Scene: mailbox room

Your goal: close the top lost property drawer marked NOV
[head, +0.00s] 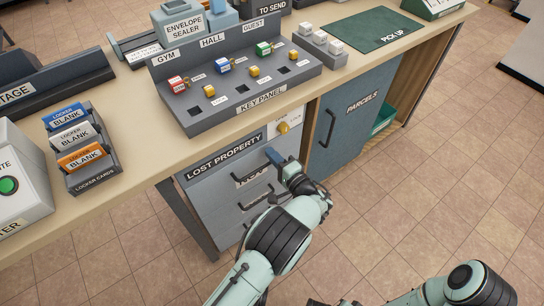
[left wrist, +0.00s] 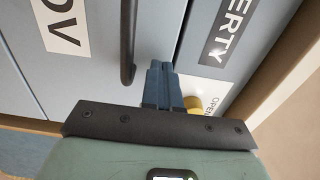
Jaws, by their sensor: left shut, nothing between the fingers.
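The grey-blue lost property cabinet (head: 205,195) stands under the counter. The top drawer's front, with black handle (head: 252,181), is partly behind my left arm in the head view. In the left wrist view part of its white label (left wrist: 62,22) shows the letters "OV", beside the black handle (left wrist: 128,45). The drawer front looks close to the LOST PROPERTY panel (left wrist: 232,35); I cannot tell if it is fully flush. My left gripper (head: 273,156) has its blue fingers shut and empty, tips (left wrist: 160,68) at the drawer front beside the handle; contact is unclear. My right gripper is out of view.
A yellow knob (head: 283,128) sits on a white plate by the LOST PROPERTY sign. The key panel (head: 240,85) and locker cards (head: 85,160) are on the counter above. The parcels door (head: 350,120) is to the right. Tiled floor in front is clear.

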